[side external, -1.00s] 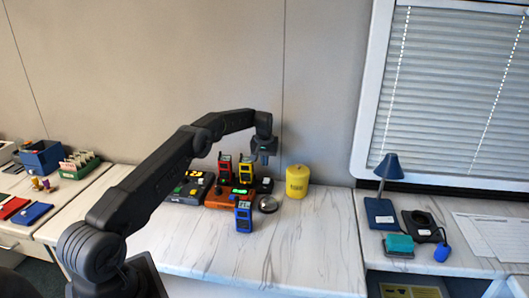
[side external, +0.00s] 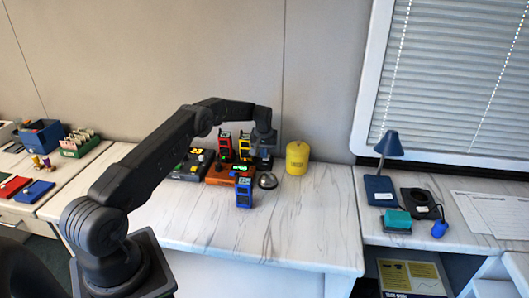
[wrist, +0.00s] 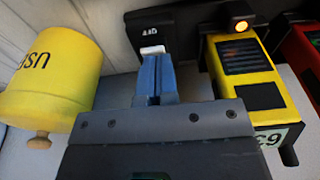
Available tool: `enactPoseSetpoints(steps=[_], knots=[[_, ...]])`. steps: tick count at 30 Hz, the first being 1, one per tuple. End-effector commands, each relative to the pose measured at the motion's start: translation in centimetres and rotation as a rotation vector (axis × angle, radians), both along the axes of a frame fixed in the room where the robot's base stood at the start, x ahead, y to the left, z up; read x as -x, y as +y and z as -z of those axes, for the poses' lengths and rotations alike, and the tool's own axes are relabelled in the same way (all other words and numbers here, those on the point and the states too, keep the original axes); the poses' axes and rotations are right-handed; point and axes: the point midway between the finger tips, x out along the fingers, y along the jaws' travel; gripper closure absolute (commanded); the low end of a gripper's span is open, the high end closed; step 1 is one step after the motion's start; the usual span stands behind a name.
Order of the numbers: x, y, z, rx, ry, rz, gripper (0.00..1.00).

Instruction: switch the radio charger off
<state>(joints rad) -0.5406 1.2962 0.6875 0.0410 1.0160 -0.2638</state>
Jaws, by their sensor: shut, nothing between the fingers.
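My gripper (wrist: 153,62) is shut and empty, its blue fingers together. In the wrist view the fingertips are at a small white switch (wrist: 152,49) on a black housing (wrist: 180,25); I cannot tell whether they touch. A white marking, hard to read, is just above the switch. A yellow radio (wrist: 243,65) stands to the right, with an orange lamp (wrist: 241,26) lit above it. In the side view my gripper (side external: 262,152) is low behind the orange charger base (side external: 217,175), beside the yellow radio (side external: 245,146) and a red radio (side external: 225,147). The fingertips are hard to make out there.
A yellow canister (side external: 297,158) stands close to the right of my gripper. A blue radio (side external: 244,193) and a round dark, shiny thing (side external: 267,181) are in front. A dark device (side external: 190,165) is at left. The front of the white bench (side external: 290,230) is clear.

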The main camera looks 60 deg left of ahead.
Motion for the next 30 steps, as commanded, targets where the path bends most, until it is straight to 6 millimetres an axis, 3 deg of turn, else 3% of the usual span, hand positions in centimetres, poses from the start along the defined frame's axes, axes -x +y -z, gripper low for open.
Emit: enactPoseSetpoints(steps=[14, 30], knots=[[0.3, -0.3, 0.8, -0.073, -0.069, -0.001, 1.0], [-0.7, 0.8, 0.4, -0.071, -0.067, -0.002, 1.0]])
